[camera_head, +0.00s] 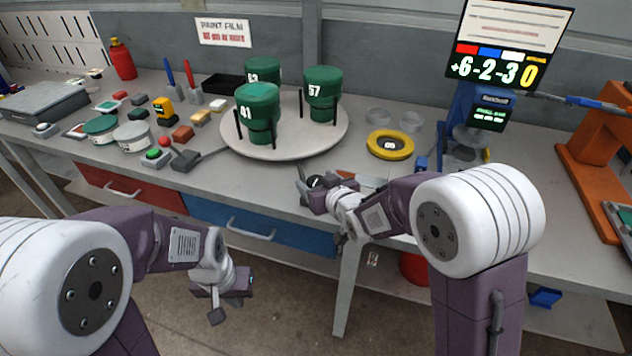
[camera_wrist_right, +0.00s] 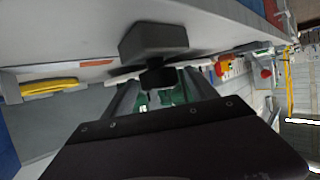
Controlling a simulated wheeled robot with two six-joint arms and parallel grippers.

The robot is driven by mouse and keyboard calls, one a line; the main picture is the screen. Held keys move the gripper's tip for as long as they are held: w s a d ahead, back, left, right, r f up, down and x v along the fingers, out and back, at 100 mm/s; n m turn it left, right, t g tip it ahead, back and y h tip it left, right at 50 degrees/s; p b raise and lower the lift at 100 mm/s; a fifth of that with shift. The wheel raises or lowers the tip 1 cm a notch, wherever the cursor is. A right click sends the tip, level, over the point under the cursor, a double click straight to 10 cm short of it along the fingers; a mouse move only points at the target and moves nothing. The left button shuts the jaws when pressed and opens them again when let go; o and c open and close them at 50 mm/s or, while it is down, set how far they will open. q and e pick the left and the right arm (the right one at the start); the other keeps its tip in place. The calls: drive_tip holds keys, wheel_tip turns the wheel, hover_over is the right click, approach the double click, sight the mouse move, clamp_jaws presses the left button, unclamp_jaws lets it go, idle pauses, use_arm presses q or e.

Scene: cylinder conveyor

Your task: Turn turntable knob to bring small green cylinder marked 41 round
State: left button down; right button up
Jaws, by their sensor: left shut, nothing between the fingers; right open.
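The green cylinder marked 41 (camera_head: 258,108) stands upright at the front left of the round pale turntable (camera_head: 290,150). Green cylinders marked 57 (camera_head: 322,95) and apparently 63 (camera_head: 263,70) stand behind it. In the right wrist view, a dark knob (camera_wrist_right: 163,76) on a grey block (camera_wrist_right: 153,40) shows between the fingers of my right gripper (camera_wrist_right: 160,88), which is open; contact cannot be told. My left gripper (camera_head: 218,312) is shut and empty, low before the bench.
A yellow ring (camera_head: 390,144) lies right of the turntable. A display (camera_head: 508,45) stands at the back right. Several small parts crowd the left side.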

drive_tip(key=shift+w+a, duration=0.1)
drive_tip(key=shift+w, duration=0.05)
drive_tip(key=c, duration=1.4)
drive_tip(key=shift+o, duration=0.3)
drive_tip(key=shift+n+y, duration=0.3)
drive_tip(key=shift+y, duration=0.1)
drive_tip(key=o, duration=1.3)
drive_tip(key=shift+o, duration=0.2)
drive_tip(key=p+v, duration=0.1)
drive_tip(key=v, duration=0.8)
